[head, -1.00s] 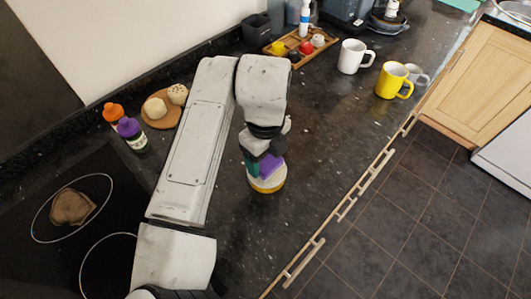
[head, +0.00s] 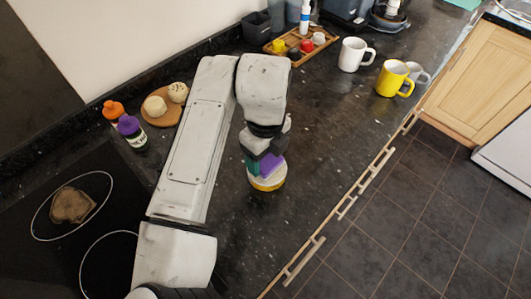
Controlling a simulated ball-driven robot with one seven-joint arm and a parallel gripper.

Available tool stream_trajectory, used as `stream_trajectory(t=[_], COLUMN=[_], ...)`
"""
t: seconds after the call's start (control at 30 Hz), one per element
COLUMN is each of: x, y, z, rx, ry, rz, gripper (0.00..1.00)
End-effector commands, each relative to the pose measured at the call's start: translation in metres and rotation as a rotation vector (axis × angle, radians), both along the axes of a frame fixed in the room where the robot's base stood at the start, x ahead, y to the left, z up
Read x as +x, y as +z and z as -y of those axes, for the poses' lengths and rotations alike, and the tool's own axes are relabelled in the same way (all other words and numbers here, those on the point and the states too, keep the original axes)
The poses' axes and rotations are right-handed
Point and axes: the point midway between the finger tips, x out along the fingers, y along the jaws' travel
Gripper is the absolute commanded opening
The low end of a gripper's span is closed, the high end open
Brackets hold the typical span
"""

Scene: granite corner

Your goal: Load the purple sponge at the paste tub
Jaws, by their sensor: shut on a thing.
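The purple sponge (head: 269,165) is in my gripper (head: 262,160), which is shut on it and points down. A green part (head: 250,164) shows beside the purple at the left; I cannot tell whether it belongs to the sponge. The paste tub (head: 268,181), a low round tub with a yellow side and pale rim, stands on the dark counter right under the sponge. The sponge's lower edge overlaps the tub's top; I cannot tell whether they touch. The gripper and sponge hide most of the tub's opening.
A white mug (head: 352,55) and a yellow mug (head: 393,78) stand at the upper right. A wooden tray (head: 301,45) of small items is at the back. Two bottles (head: 131,130) and a round board (head: 163,113) are left of my arm. Counter right of the tub is clear.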

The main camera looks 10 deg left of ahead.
Motion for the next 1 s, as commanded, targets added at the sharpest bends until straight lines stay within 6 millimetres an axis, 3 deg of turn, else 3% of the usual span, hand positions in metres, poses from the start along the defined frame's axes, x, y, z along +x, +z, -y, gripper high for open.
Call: stream_trajectory(t=[1.0], x=[0.0], y=[-0.0072], z=[0.0003], rx=[-0.001], ry=[0.0], rz=[-0.001], gripper=[0.43])
